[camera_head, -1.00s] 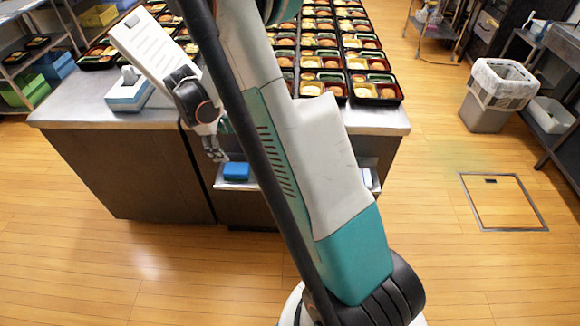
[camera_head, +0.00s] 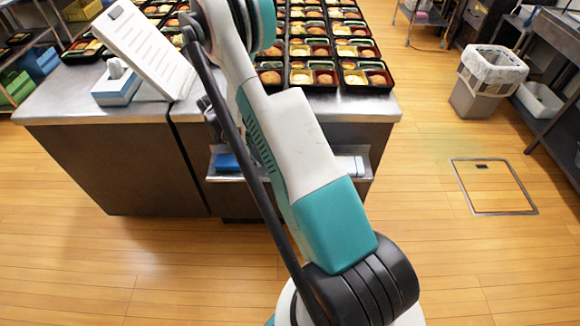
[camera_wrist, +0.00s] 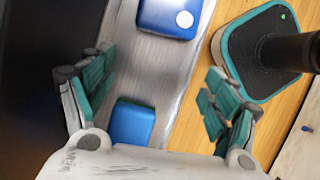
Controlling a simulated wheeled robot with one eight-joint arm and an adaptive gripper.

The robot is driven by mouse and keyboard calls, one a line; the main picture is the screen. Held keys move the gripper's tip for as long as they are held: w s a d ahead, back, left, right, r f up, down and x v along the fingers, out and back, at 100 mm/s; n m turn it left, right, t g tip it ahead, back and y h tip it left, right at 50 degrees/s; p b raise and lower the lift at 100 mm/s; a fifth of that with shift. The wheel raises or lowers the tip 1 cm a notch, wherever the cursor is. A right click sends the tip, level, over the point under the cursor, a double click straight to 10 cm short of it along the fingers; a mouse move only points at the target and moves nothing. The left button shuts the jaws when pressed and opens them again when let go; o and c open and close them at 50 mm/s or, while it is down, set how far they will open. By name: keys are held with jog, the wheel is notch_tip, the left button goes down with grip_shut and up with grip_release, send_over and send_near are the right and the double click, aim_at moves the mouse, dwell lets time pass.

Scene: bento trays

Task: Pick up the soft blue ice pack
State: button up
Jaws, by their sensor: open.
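Two blue packs lie on a metal shelf in the wrist view. One is a plain blue block (camera_wrist: 132,122) near the bottom, close to my gripper's palm. The other is a darker blue pack (camera_wrist: 165,14) with a pale rim and a white round spot, cut by the top edge. I cannot tell for sure which is the soft ice pack. My gripper (camera_wrist: 160,75) is open and empty, its fingers spread above the shelf. In the head view a blue pack (camera_head: 227,162) shows on the shelf, partly behind my arm, which also hides most of my gripper.
The shelf (camera_head: 218,179) juts from the front of a steel counter (camera_head: 75,110). A white item (camera_head: 350,164) lies at its right end. Bento trays (camera_head: 369,76) fill the counter top; a tilted white panel (camera_head: 145,52) stands at left. The floor in front is clear.

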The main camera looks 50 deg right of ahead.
jog(key=s+d, duration=0.1)
jog(key=s+d+b, duration=0.1)
jog(key=s+d, duration=0.1)
jog(key=shift+s+d, duration=0.2)
jog(key=shift+d, duration=0.05)
jog(key=b+x, duration=0.2)
jog(key=x, duration=0.3)
jog(key=shift+s+d, duration=0.1)
jog(key=c, duration=1.1)
